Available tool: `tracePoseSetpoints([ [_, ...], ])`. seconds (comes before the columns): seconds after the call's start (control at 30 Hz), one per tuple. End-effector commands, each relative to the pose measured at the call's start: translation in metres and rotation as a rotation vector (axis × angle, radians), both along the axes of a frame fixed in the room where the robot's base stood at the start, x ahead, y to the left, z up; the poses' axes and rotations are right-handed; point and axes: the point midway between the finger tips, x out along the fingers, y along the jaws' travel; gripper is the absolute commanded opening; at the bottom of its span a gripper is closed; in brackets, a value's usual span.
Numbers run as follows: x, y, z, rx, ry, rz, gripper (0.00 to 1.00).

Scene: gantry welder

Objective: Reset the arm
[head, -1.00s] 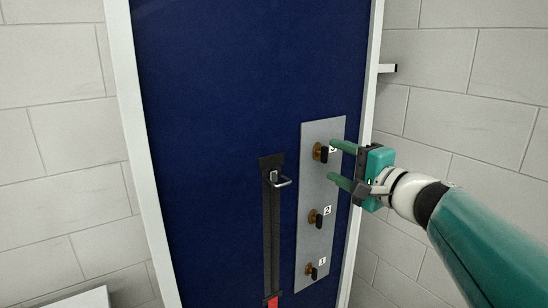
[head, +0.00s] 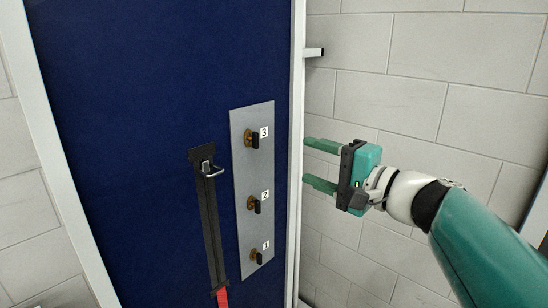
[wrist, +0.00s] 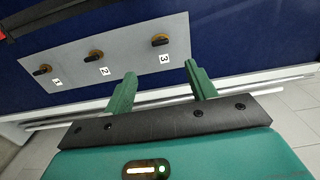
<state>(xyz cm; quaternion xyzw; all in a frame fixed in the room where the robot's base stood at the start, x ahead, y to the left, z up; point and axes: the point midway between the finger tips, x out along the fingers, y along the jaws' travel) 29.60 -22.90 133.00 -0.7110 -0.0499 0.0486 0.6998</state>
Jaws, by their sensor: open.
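My gripper (head: 321,164) is open and empty, with its two green fingers apart, at the right of the head view. It is held in front of the white frame edge and the tiled wall, to the right of the grey switch plate (head: 240,180). The plate carries three black knobs on brass bases, labelled 3 (head: 253,140), 2 (head: 254,205) and 1 (head: 257,257) from top to bottom. The wrist view also shows the gripper (wrist: 158,82) with nothing between its fingers, and the plate (wrist: 125,55) beyond them.
Left of the plate, a black slotted track (head: 211,225) with a metal handle (head: 211,170) and a red lower part (head: 223,297) runs down the blue panel (head: 150,90). A white frame post (head: 297,120) borders the panel. A short bar (head: 314,52) sticks out from it.

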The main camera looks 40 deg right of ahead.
Motion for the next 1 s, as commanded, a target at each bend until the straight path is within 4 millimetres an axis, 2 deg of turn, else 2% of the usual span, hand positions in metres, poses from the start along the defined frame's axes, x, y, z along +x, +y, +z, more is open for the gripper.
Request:
tracePoseSetpoints([
  [0.23,0.001,0.001,-0.001,-0.002,0.003,0.003,0.56],
  [0.37,0.01,0.02,-0.013,-0.037,0.055,0.052,0.56],
  [0.47,0.024,0.056,-0.038,-0.118,0.156,0.144,0.56],
  [0.57,0.033,0.105,-0.074,-0.254,0.293,0.272,0.56],
  [0.6,0.034,0.123,-0.091,-0.321,0.349,0.323,0.56],
  [0.7,0.03,0.163,-0.127,-0.503,0.474,0.44,0.56],
  [0.83,0.018,0.199,-0.169,-0.774,0.602,0.568,0.56],
  [1.0,0.0,0.224,-0.206,-1.149,0.705,0.683,0.56],
])
